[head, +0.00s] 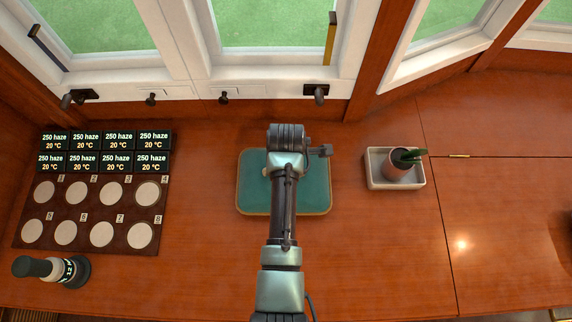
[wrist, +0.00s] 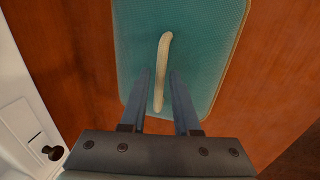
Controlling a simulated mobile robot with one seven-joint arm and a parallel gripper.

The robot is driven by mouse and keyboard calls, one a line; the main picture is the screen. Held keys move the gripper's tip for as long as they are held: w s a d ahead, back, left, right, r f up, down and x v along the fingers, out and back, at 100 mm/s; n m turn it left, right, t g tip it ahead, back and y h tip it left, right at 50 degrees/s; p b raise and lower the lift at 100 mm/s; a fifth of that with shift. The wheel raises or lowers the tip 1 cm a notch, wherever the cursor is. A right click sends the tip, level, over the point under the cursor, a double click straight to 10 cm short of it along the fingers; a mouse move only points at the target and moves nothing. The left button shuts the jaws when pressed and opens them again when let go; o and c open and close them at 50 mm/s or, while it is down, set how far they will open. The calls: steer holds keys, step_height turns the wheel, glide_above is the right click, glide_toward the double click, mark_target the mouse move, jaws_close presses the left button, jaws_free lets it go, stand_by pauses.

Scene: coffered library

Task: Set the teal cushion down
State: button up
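The teal cushion (head: 254,195) is a rounded square with a tan edge. It appears to lie flat on the wooden counter in the middle of the head view, partly hidden under my arm. In the wrist view the cushion (wrist: 208,50) fills the upper middle, with a cream handle (wrist: 163,50) across it. My gripper (wrist: 159,73) is over the cushion with its two fingers apart. The handle lies between the fingers in the picture, with teal showing on both sides of it. The fingertips are hidden in the head view.
A dark board (head: 83,238) with several pale discs and small display screens stands at left, with a black-and-white bottle (head: 60,270) in front. A white tray (head: 376,182) holding a potted plant (head: 399,168) is at right. Windows line the back. The counter around the cushion is clear.

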steer(key=shift+o, duration=0.6)
